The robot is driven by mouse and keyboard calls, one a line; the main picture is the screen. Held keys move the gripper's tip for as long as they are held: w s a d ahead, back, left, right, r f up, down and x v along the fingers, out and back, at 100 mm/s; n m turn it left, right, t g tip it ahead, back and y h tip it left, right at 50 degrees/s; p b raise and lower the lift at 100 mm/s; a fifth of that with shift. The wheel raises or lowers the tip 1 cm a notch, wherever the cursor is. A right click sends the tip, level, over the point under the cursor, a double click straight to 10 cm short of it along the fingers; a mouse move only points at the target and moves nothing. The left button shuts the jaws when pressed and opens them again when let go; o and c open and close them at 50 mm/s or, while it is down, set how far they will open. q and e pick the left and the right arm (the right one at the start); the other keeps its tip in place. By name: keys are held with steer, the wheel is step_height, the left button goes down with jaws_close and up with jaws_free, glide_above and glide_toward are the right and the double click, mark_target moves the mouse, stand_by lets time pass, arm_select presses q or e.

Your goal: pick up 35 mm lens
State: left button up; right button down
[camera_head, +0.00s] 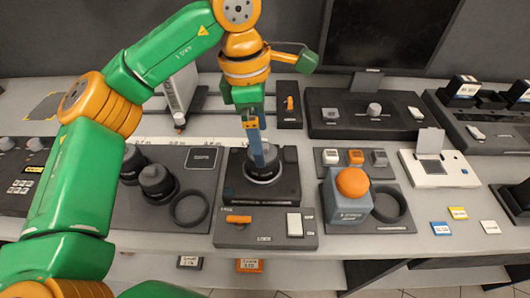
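Several dark cylinders could be the 35 mm lens; I cannot read a marking that tells which. Two black lens-like cylinders stand in the grey tray (205,180) at left: one at the back (131,160) and one nearer the front (156,182). Another black cylinder (264,166) sits upright on a dark square base in the middle. My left gripper (258,162) points down at this middle cylinder, its blue finger in front of it. I cannot tell whether it touches or grips it, as the fingers overlap in this view. My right gripper is out of view.
An empty black ring (190,208) lies in the left tray. A panel with an orange lever (239,219) lies in front of the middle base. A blue-grey box with an orange ball (352,182) stands to the right. A white device (437,168) and small coloured cards lie farther right.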

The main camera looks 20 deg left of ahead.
arm_select(q)
step_height(320, 180, down, 4)
steer(key=shift+d+p, duration=0.15)
steer(key=shift+p, duration=0.15)
steer(key=shift+w+f, duration=0.1)
steer(key=shift+w, duration=0.1)
steer(key=shift+s, duration=0.15)
steer(key=c, duration=0.7)
jaws_close()
